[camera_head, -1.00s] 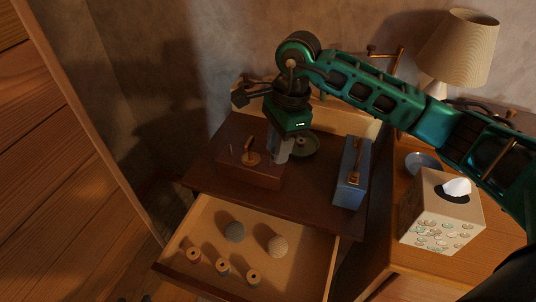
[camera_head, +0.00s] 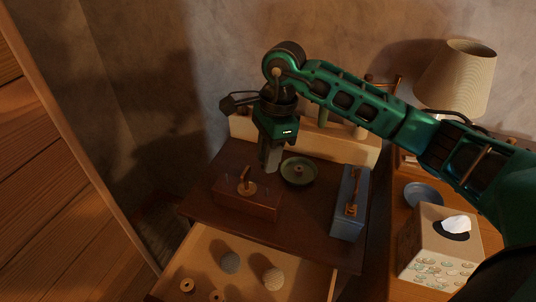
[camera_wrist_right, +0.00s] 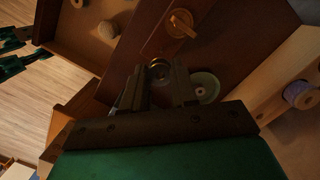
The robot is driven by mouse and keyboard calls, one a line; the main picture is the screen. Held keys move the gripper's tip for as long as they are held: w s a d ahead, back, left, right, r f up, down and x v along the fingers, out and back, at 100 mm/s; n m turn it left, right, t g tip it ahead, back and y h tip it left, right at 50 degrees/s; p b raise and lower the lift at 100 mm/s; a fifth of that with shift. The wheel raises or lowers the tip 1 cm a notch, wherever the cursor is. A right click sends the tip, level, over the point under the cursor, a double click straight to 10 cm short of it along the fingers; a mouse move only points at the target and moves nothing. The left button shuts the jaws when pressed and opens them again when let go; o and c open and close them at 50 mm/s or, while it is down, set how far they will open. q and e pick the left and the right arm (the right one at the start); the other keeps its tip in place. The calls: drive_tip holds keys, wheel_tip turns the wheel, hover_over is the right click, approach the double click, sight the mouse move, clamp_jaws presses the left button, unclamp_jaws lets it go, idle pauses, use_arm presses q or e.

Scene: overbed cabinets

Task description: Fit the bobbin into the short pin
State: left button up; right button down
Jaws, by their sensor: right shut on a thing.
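My right gripper (camera_head: 270,166) points down over the dark cabinet top, behind the brown box. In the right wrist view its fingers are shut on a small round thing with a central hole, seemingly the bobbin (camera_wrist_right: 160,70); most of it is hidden. In the head view the fingers hide it. The brown box (camera_head: 247,204) has a copper-coloured handle (camera_head: 246,184) on top and a thin upright pin (camera_head: 227,182) at its left. I cannot tell whether this is the short pin. Green and black parts at the wrist view's left edge may be my left gripper, its state unclear.
A green dish (camera_head: 299,173) lies right of the gripper. A blue box (camera_head: 349,203) stands further right. A pale rack (camera_head: 340,146) stands behind. The open drawer (camera_head: 203,246) holds balls and bobbins. A tissue box (camera_head: 437,247) and lamp (camera_head: 458,78) are at right.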

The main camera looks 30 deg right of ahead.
sight(268, 195)
wheel_tip(268, 195, down, 3)
drive_tip(key=shift+f+b, duration=0.1)
drive_tip(key=shift+b, duration=1.05)
wheel_tip(268, 195, down, 2)
drive_tip(key=shift+b, duration=0.9)
use_arm(q)
drive_tip(key=shift+w+d+f+h, duration=0.2)
drive_tip(key=shift+w+d+f, duration=0.1)
drive_tip(key=shift+d+f, duration=0.2)
drive_tip(key=shift+w+d+f+h, duration=0.2)
drive_tip(key=shift+w+d+f, duration=0.05)
drive_tip(key=shift+d+f, duration=0.25)
use_arm(e)
drive_tip(key=shift+f, duration=0.2)
use_arm(q)
drive_tip(key=shift+a+f+b, duration=0.1)
drive_tip(key=shift+f+b, duration=1.2)
drive_tip(key=shift+b, duration=0.15)
use_arm(e)
drive_tip(key=shift+f, duration=1.45)
